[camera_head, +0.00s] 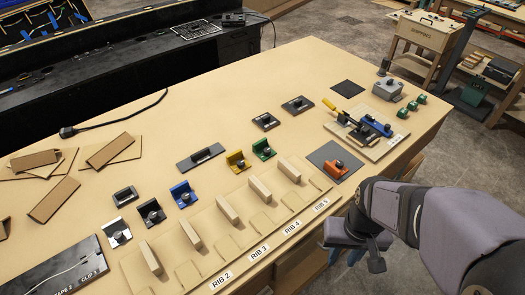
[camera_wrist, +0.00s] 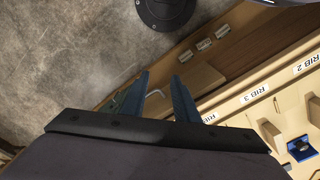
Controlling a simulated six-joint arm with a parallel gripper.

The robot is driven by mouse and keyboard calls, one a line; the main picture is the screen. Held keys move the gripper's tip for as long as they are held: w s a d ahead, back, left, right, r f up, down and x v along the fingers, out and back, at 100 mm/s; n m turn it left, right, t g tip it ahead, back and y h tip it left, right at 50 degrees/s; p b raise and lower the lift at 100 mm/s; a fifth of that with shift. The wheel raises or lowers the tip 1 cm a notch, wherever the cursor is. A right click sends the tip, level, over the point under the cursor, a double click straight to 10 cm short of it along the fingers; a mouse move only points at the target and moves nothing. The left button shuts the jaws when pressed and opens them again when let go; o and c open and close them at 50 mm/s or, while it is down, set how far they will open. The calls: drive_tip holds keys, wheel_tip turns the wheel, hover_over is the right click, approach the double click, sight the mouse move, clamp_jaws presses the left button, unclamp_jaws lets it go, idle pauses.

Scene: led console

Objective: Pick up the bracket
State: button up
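Several L-shaped brackets with dark knobs stand on the bench in the head view: a silver one (camera_head: 117,233), a black one (camera_head: 151,213), a blue one (camera_head: 183,194), a yellow one (camera_head: 237,162) and a green one (camera_head: 263,150). An orange bracket (camera_head: 336,171) sits apart on a dark square pad at the right. I cannot tell which one the task means. The blue bracket (camera_wrist: 299,147) also shows at the right of the wrist view. My gripper (camera_wrist: 160,75) is open and empty, its blue fingers apart, off the bench's front edge and away from the brackets.
Pale wooden ribs (camera_head: 228,209) stand in a row along the bench (camera_head: 240,95) front, beside labels. A toggle clamp fixture (camera_head: 368,128) stands at the right. Brown boards (camera_head: 110,151) and a black cable lie at the left. The bench centre back is clear.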

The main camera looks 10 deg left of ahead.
sight(267, 151)
idle(0.3)
drive_tip(key=o, duration=0.4)
drive_tip(key=shift+c, duration=0.2)
drive_tip(key=w+a+r+n, duration=0.1)
drive_tip(key=w+a, duration=0.1)
drive_tip(key=w, duration=0.4)
drive_tip(key=w+a+n+t, duration=0.1)
drive_tip(key=w+a, duration=0.1)
drive_tip(key=w, duration=0.3)
drive_tip(key=w+a+r+b, duration=0.1)
drive_tip(key=w+a, duration=0.1)
drive_tip(key=w, duration=0.4)
drive_tip(key=shift+w+a+r+n+t+y, duration=0.3)
drive_tip(key=shift+r+n+t+y, duration=0.05)
drive_tip(key=shift+n+t+y, duration=0.05)
drive_tip(key=w+a+r+n+t+y, duration=0.15)
drive_tip(key=w+a+n, duration=0.25)
drive_tip(key=w+a, duration=1.05)
drive_tip(key=shift+t, duration=0.35)
drive_tip(key=shift+w+d+p+x, duration=0.25)
drive_tip(key=shift+p+x, duration=0.35)
drive_tip(key=shift+x, duration=0.65)
drive_tip(key=shift+w+d+p+x, duration=0.1)
drive_tip(key=shift+d+p+x, duration=0.3)
drive_tip(key=shift+x, duration=0.85)
drive_tip(key=shift+w+d+p+x, duration=0.1)
drive_tip(key=shift+w+p+x, duration=0.1)
drive_tip(key=shift+p+x, duration=0.8)
drive_tip(key=shift+a+f, duration=0.1)
drive_tip(key=shift+f, duration=0.1)
